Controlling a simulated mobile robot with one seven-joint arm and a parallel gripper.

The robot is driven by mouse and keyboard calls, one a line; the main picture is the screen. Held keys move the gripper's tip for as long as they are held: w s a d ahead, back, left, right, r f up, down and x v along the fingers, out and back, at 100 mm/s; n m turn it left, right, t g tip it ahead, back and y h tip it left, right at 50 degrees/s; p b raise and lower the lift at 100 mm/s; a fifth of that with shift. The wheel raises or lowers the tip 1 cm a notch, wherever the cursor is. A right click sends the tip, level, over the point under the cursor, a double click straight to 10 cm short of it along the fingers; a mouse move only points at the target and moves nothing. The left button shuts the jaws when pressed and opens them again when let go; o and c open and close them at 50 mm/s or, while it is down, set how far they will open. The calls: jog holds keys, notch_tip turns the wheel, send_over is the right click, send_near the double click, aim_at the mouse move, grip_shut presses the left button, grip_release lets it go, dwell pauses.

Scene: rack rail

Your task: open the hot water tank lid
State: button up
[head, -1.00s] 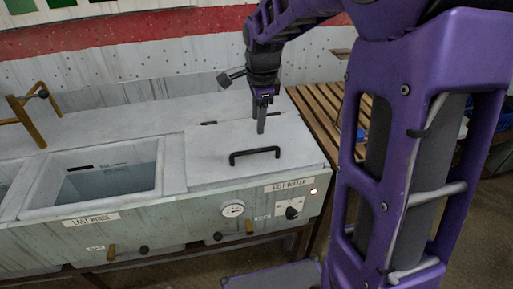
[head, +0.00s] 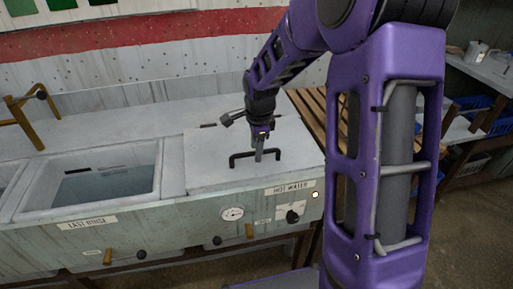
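The hot water tank lid (head: 215,174) is a flat pale grey panel on the right part of the long counter, and it lies shut. A black bar handle (head: 240,155) stands near its front edge. Below it, the front panel carries a "HOT WATER" label (head: 289,188). My gripper (head: 259,156) points down at the middle of the handle, with its fingertips at the bar. I cannot tell whether the fingers are around the bar or just behind it, or how far apart they are.
An open basin (head: 105,187) labelled "LAST RINSE" lies to the left. A round gauge (head: 232,214) and a black knob (head: 292,217) are on the front. A slatted wooden rack (head: 307,118) adjoins on the right. A brown bracket (head: 25,118) stands at the far left.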

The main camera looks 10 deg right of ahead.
grip_shut()
dwell(1.3)
